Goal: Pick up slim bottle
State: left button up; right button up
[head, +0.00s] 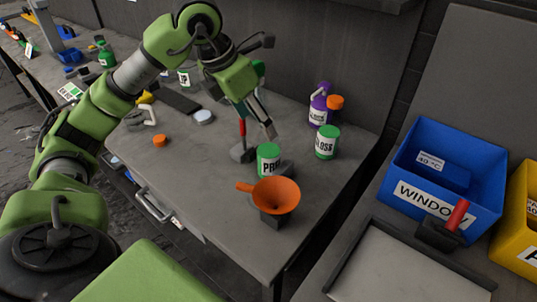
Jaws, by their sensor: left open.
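My left gripper (258,128) hangs over the workbench, fingers pointing down, open with nothing seen between them. I cannot tell for certain which container is the slim bottle. A tall purple bottle (319,106) with a white label stands at the back of the bench, right of the gripper and apart from it. A small green bottle (105,53) stands at the far left of the bench. A green thing (260,70) is partly hidden behind the gripper. My right gripper is not in view.
Green-lidded cans (326,142) and (268,159) stand close to the gripper. An orange funnel (275,195) is near the bench's front. A red-handled tool (242,130) stands beside the fingers. A blue crate (452,195) is at right. The bench (200,185) is clear at front left.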

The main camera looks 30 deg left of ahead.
aim_at(269, 143)
pick_arm(q)
jog(key=x, duration=0.4)
jog(key=shift+w+f, duration=0.2)
jog(key=shift+f, duration=0.15)
jog(key=shift+p+x, duration=0.8)
jog(key=shift+x, duration=1.85)
jog(key=shift+w+r, duration=0.1)
jog(key=shift+r, duration=0.05)
jog(key=c, duration=1.4)
